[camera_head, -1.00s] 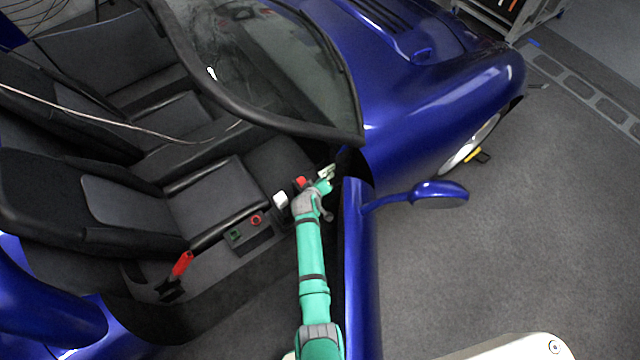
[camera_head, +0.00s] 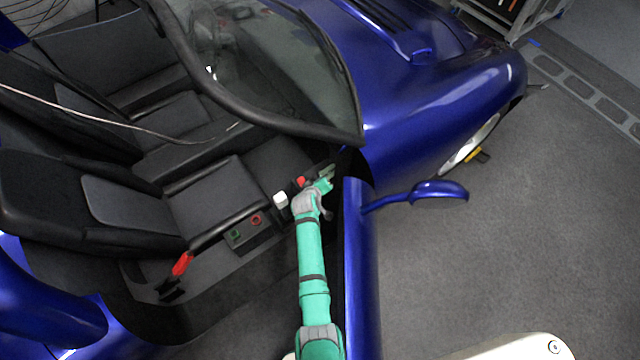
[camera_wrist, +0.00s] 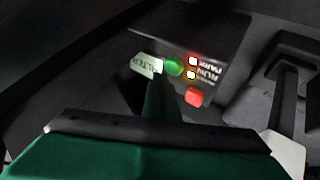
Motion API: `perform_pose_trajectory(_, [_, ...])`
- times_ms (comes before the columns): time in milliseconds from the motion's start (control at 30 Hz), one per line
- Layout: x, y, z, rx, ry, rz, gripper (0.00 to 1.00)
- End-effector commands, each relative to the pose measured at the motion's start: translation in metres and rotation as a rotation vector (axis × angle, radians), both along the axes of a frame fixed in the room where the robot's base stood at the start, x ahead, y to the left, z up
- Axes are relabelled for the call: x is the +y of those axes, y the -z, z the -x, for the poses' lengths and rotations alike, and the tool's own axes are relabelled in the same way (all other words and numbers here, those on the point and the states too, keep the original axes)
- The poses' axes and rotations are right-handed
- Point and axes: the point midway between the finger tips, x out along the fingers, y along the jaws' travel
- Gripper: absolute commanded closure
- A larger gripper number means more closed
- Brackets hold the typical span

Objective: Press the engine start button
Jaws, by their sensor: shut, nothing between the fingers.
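A round green button (camera_wrist: 174,67) sits on a dark panel in the wrist view. It is probably the start button, but I cannot read a label for it. My gripper (camera_wrist: 161,72) is shut and empty, its tip right at the button's left edge. I cannot tell whether it touches or presses the button. In the head view my gripper (camera_head: 326,184) reaches past the open door to the front of the cabin; the green button cannot be made out there.
Beside the green button are a pale label plate (camera_wrist: 146,65), lit lamps (camera_wrist: 192,62) and a red square button (camera_wrist: 195,97). A lever (camera_wrist: 289,118) stands to the right. The blue door (camera_head: 357,270) is close beside my arm, and the windscreen frame (camera_head: 285,125) lies beyond.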

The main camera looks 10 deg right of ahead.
Motion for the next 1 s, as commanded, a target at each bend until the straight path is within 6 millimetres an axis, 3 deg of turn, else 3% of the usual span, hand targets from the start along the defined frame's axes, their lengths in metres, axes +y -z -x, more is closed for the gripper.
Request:
perform_pose_trajectory(267, [0.000,-0.003,0.000,-0.002,0.001,0.000,1.00])
perform_pose_trajectory(1000, [0.000,-0.059,0.000,0.000,0.000,0.000,1.00])
